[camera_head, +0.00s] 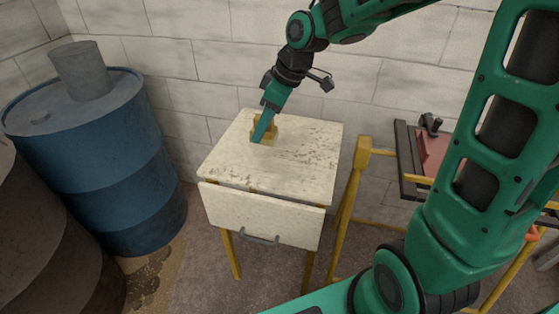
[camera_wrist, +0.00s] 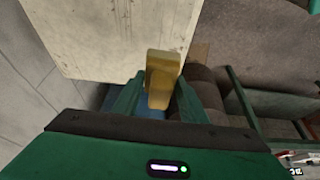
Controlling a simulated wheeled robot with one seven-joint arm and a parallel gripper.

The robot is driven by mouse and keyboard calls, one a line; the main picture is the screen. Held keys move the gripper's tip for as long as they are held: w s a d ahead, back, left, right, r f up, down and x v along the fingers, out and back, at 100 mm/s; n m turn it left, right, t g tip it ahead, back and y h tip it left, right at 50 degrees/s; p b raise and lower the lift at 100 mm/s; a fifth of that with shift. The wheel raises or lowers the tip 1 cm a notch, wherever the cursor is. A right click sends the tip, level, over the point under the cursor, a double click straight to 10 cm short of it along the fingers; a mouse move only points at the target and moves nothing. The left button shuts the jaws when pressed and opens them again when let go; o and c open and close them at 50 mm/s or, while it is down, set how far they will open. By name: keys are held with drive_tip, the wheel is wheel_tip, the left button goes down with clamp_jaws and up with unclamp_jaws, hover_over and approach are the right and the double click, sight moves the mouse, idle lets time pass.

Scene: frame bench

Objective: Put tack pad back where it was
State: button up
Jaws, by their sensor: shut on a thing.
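The tack pad is a small yellow block (camera_wrist: 162,75) between the two green fingers of my gripper (camera_wrist: 158,98) in the wrist view. My gripper is shut on it. In the head view my gripper (camera_head: 263,133) points down over the top of a small pale, worn table (camera_head: 308,150), and the yellow pad (camera_head: 257,139) shows behind and beside the fingers. The fingers hide part of the pad. I cannot tell whether the pad touches the table top.
The table has a front drawer with a grey handle (camera_head: 260,240). A blue drum (camera_head: 95,170) with a grey bucket (camera_head: 80,70) on it stands left. A yellow-framed stand (camera_head: 350,205) with a red thing (camera_head: 432,152) is right. The table top's right and front are clear.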

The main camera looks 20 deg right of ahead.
drive_tip(key=s+a+f, duration=0.2)
drive_tip(key=a, duration=0.1)
drive_tip(key=w+d+f, duration=0.2)
drive_tip(key=d, duration=0.1)
drive_tip(key=w+d+f, duration=0.2)
drive_tip(key=d, duration=0.1)
drive_tip(key=w+d+f, duration=0.2)
drive_tip(key=d, duration=0.1)
drive_tip(key=shift+d+f, duration=0.1)
drive_tip(key=shift+f, duration=0.05)
drive_tip(key=shift+s+f, duration=0.1)
drive_tip(key=shift+f, duration=1.85)
drive_tip(key=o, duration=1)
drive_tip(key=shift+f, duration=0.1)
